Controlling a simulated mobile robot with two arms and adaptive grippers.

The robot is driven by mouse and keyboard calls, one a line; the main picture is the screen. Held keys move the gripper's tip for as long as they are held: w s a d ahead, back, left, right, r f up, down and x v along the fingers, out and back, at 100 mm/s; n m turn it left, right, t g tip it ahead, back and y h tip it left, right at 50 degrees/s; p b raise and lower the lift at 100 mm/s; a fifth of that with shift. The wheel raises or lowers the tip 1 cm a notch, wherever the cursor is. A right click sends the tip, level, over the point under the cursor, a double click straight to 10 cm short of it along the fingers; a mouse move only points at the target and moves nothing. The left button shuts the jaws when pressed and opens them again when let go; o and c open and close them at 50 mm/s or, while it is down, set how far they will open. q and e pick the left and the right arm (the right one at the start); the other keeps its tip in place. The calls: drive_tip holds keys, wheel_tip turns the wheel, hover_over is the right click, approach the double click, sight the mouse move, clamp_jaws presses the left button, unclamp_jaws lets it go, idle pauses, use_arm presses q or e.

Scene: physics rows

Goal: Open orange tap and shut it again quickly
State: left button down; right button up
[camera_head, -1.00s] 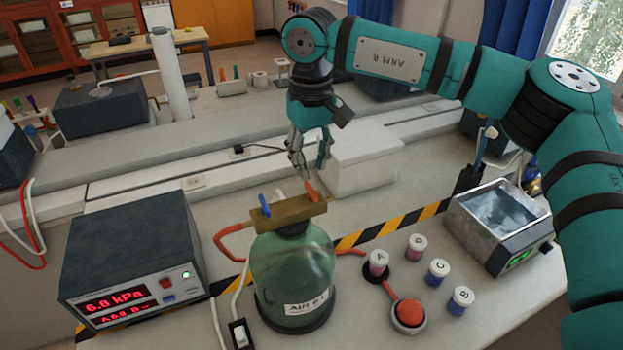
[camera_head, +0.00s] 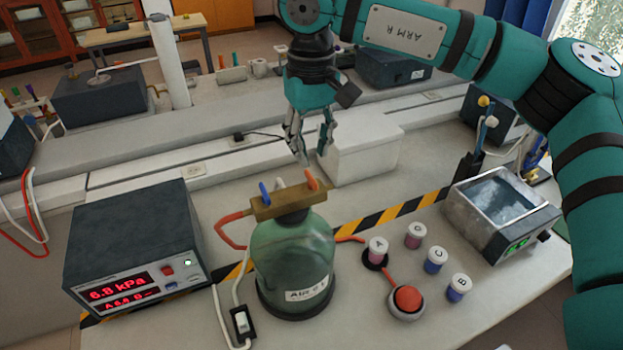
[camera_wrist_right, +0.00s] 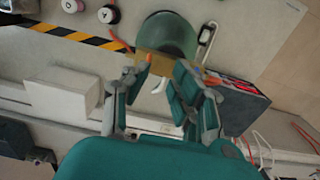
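The orange tap (camera_head: 312,180) sits at the right end of a brass block (camera_head: 283,202) on top of a green glass bottle (camera_head: 292,255). Its handle stands up, tilted a little to the left. A blue tap (camera_head: 265,193) is at the block's left end. My right gripper (camera_head: 314,157) is open and empty, just above and behind the orange tap, seemingly not touching it. In the right wrist view the orange tap (camera_wrist_right: 149,59) shows beside one fingertip of the open right gripper (camera_wrist_right: 158,69). My left gripper is not in view.
A pressure meter (camera_head: 135,245) reading 6.8 kPa stands left of the bottle. A white box (camera_head: 362,160) is close behind the gripper. Several small jars (camera_head: 436,260), a red button (camera_head: 407,300) and a metal bath (camera_head: 500,215) stand to the right.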

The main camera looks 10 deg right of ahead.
drive_tip(key=s+a+r+b, duration=0.1)
drive_tip(key=s+b, duration=0.1)
drive_tip(key=s, duration=0.7)
drive_tip(key=shift+a+r, duration=0.2)
drive_tip(key=shift+a, duration=0.2)
clamp_jaws()
